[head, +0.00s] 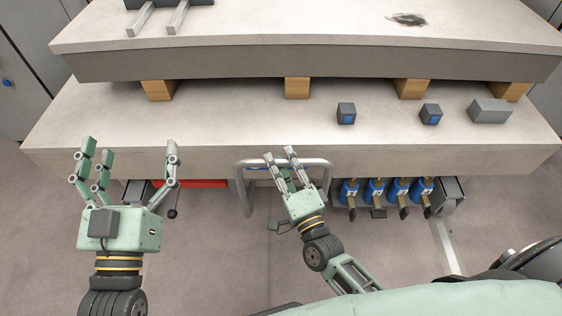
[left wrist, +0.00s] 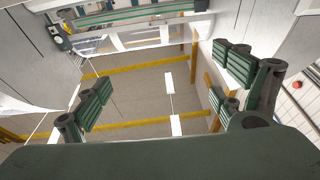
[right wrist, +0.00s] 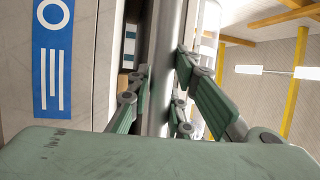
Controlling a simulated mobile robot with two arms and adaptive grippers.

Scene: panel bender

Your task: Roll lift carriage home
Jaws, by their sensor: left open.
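A grey tubular handle (head: 246,196), which I take to be on the lift carriage, stands at the front edge of the bench in the head view. Most of the carriage is hidden under the bench. My right gripper (head: 281,158) is at the handle's top bar, its fingers close together. In the right wrist view the grey bar (right wrist: 170,45) runs between the fingers, which look closed against it. My left gripper (head: 130,145) is open and empty, in front of the bench edge at the left. In the left wrist view its fingers (left wrist: 170,95) are wide apart with nothing between them.
The bench (head: 220,125) spans the front, with wooden blocks (head: 297,88) under its upper slab. Two small dark blocks (head: 346,113) (head: 431,114) and a grey block (head: 489,111) lie on it. A red part (head: 200,184) shows under the left side.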

